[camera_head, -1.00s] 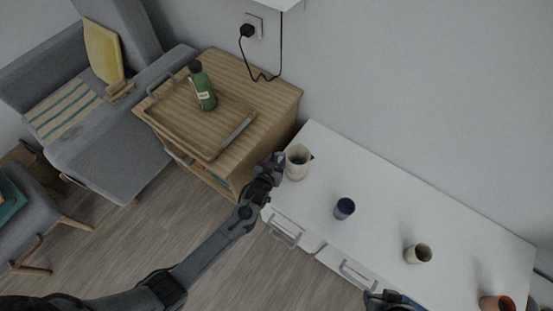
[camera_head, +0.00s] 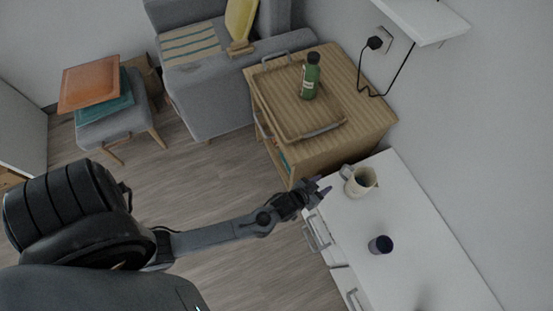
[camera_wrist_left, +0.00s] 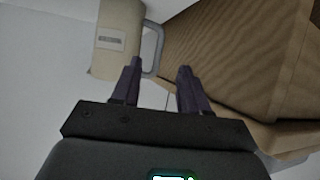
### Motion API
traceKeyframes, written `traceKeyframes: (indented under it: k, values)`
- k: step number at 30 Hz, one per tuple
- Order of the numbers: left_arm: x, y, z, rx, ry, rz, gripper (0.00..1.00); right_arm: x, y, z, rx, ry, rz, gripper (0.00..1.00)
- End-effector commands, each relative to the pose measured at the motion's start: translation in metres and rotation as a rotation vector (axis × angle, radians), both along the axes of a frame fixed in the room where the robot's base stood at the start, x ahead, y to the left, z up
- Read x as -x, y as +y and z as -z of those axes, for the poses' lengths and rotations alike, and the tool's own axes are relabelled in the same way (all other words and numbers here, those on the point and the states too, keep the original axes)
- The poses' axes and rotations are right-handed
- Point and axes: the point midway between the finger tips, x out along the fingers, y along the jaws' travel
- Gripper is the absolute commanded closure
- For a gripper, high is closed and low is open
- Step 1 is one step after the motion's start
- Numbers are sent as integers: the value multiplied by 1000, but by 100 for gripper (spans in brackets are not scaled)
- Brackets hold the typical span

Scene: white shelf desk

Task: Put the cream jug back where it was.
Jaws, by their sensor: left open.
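The cream jug (camera_head: 362,182) stands upright on the white desk, at the end by the wooden cabinet. Its handle faces my left gripper. My left gripper (camera_head: 323,187) is open and empty just beside the jug, over the desk's edge. In the left wrist view the jug (camera_wrist_left: 117,38) shows a small label and a grey handle. There the open fingers (camera_wrist_left: 160,68) point toward the handle, with a visible gap and nothing between them. My right gripper is not in view.
A dark blue cup (camera_head: 380,245) stands farther along the white desk (camera_head: 425,235). The wooden cabinet (camera_head: 375,120) beside the desk carries a tray (camera_head: 275,103) with a green bottle (camera_head: 310,77). A wall shelf (camera_head: 420,18) hangs above. Desk between jug and cup is clear.

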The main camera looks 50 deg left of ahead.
Motion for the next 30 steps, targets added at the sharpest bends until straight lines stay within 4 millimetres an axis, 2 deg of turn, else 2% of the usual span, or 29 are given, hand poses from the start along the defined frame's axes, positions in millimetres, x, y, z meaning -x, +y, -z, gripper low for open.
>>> traceKeyframes:
  k: [5,12,18,23,30]
  values:
    - [41,3,-24,14,207,42,56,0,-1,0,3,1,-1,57]
    - [125,14,-76,-30,519,130,56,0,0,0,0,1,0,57]
    - [181,27,-112,-89,692,175,56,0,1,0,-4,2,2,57]
    - [201,32,-125,-113,750,189,56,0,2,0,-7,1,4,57]
    - [203,33,-127,-116,759,190,56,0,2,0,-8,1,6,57]
